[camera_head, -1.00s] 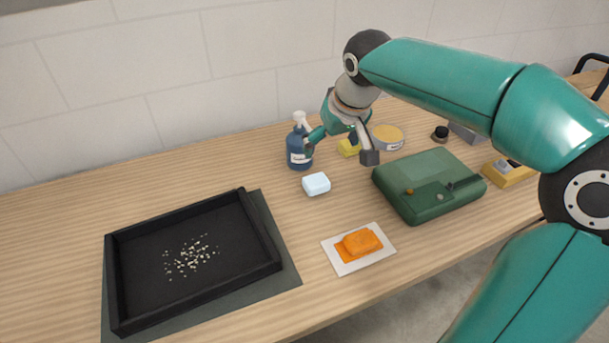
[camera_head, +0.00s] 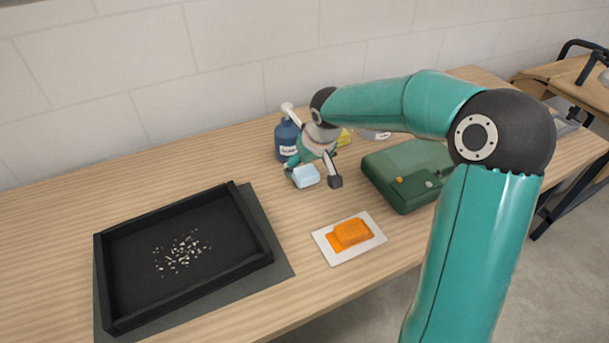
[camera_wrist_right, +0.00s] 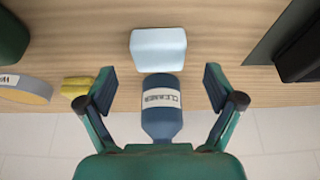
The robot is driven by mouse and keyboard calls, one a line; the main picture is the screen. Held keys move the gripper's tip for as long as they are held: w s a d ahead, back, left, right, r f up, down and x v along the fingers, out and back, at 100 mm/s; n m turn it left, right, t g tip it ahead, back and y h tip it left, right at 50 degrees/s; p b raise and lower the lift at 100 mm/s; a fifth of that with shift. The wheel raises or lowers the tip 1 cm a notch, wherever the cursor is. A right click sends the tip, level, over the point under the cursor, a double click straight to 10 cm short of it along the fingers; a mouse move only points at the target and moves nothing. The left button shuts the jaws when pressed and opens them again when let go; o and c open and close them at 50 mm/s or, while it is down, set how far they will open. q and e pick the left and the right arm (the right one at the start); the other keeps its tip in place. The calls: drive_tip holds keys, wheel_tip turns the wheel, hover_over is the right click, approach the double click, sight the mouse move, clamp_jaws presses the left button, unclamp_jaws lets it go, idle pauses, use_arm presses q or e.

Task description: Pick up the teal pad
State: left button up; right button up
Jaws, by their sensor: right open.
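A small pale blue pad (camera_head: 306,176) lies on the wooden table in front of the blue cleaner bottle; it is the closest thing in view to a teal pad. It also shows in the wrist view (camera_wrist_right: 158,50), just beyond the fingertips. My right gripper (camera_head: 313,173) is open with its fingers on either side of the pad's place in the head view. In the wrist view the open fingers (camera_wrist_right: 160,85) hold nothing, and I cannot tell their height above the table. My left gripper is out of view.
The cleaner bottle (camera_head: 286,141) stands close behind the pad. An orange pad (camera_head: 352,233) lies on a white card. A green case (camera_head: 400,172) is to the right. A black tray (camera_head: 262,254) with pale crumbs sits on a dark mat at left. A yellow pad (camera_wrist_right: 77,87) lies near the bottle.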

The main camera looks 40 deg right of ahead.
sight(344, 226)
drive_tip(key=shift+x, duration=1.45)
drive_tip(key=c, duration=1)
drive_tip(key=shift+c, duration=0.2)
drive_tip(key=shift+r, duration=0.2)
drive_tip(key=shift+r, duration=0.5)
drive_tip(key=shift+v, duration=1.1)
drive_tip(key=s+a+b, duration=0.1)
drive_tip(key=s, duration=0.4)
drive_tip(key=s+a+b, duration=0.1)
drive_tip(key=s+a, duration=0.1)
drive_tip(key=s, duration=0.2)
drive_tip(key=s+a+b, duration=0.1)
drive_tip(key=s, duration=0.4)
drive_tip(key=shift+s+a+b, duration=0.3)
drive_tip(key=shift+s+b, duration=0.05)
drive_tip(key=shift+s+a, duration=0.3)
drive_tip(key=shift+s, duration=0.6)
